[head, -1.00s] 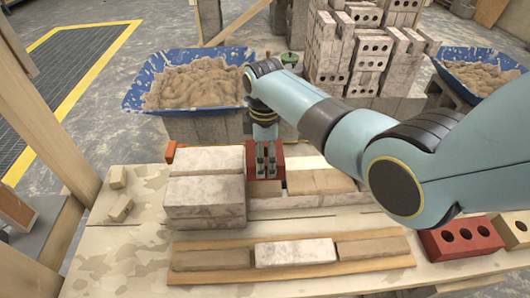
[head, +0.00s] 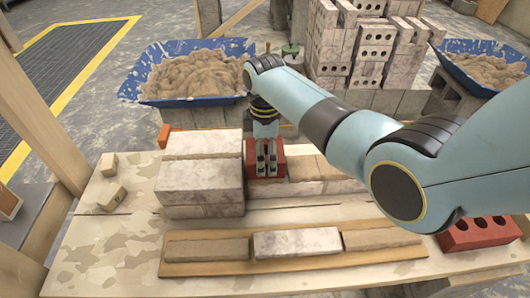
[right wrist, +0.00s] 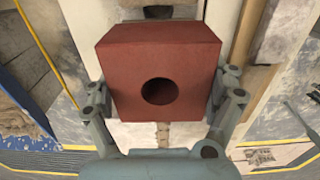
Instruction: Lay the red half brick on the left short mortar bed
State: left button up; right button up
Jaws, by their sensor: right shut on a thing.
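My right gripper (head: 266,168) points down and is shut on the red half brick (head: 281,158), just right of the stacked pale bricks. In the right wrist view the red half brick (right wrist: 160,52) shows one round hole and sits between the two fingers. Whether it touches what is under it I cannot tell, and the surface directly below it is hidden. A tan, bed-like strip (head: 312,168) shows right of the brick. A short tan strip (head: 207,249) lies at the left of the front plank. My left gripper is not in view.
The pale brick stack (head: 200,178) stands close left of the held brick. A whitish brick (head: 297,242) lies mid-plank, with another tan strip (head: 378,235) right of it. A red holed brick (head: 474,234) lies at right. A blue mortar tub (head: 197,75) is behind.

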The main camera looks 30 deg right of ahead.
jog(key=shift+w+f, duration=0.1)
jog(key=shift+f, duration=0.15)
dwell(0.5)
jog(key=o, duration=1.5)
jog(key=shift+c, duration=0.2)
notch_tip(320, 180, up, 12)
